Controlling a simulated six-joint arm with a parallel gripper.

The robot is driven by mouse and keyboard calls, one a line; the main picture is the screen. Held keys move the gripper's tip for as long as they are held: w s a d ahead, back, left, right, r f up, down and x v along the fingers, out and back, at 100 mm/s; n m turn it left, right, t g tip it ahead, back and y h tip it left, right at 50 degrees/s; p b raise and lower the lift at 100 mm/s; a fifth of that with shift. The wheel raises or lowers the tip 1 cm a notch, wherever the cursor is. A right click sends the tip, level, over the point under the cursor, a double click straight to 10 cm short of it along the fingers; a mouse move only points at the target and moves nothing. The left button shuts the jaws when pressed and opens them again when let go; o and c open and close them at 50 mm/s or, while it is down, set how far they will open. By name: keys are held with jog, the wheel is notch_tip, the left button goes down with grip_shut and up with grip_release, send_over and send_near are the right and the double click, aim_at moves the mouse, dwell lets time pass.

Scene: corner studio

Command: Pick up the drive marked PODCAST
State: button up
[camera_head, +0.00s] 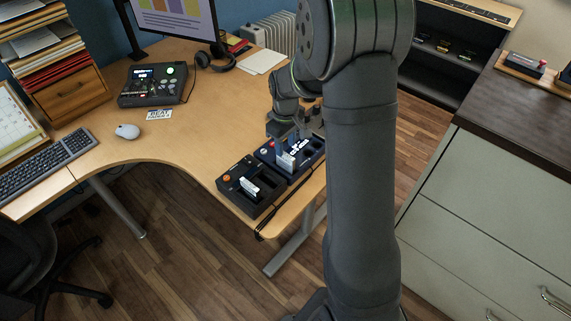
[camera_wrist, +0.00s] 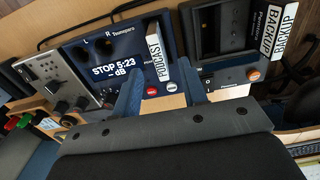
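The drive marked PODCAST (camera_wrist: 155,52) has a white label and stands in the dark-blue device (camera_wrist: 100,48) with a lit "STOP 5:23" display. In the head view it is the white piece (camera_head: 287,161) in the blue unit near the desk's front edge. My gripper (camera_wrist: 157,68) is open. Its two blue fingers point at the drive, with the label between or just beyond the tips. A gap shows on the left, and the right fingertip is close to the label. I cannot tell whether it touches. In the head view my gripper (camera_head: 289,143) is just above that unit.
A second drive marked BACKUP (camera_wrist: 280,32) sits in the black dock (camera_wrist: 228,40) with an orange button. That dock (camera_head: 236,183) is in front of the blue unit. A mixer (camera_head: 152,85), mouse (camera_head: 127,131) and keyboard (camera_head: 45,162) are farther left.

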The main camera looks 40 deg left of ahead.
aim_at(286, 154)
notch_tip(286, 154, down, 8)
jog(key=shift+w+a+r, duration=0.1)
jog(key=shift+r, duration=0.15)
grip_shut()
dwell(0.3)
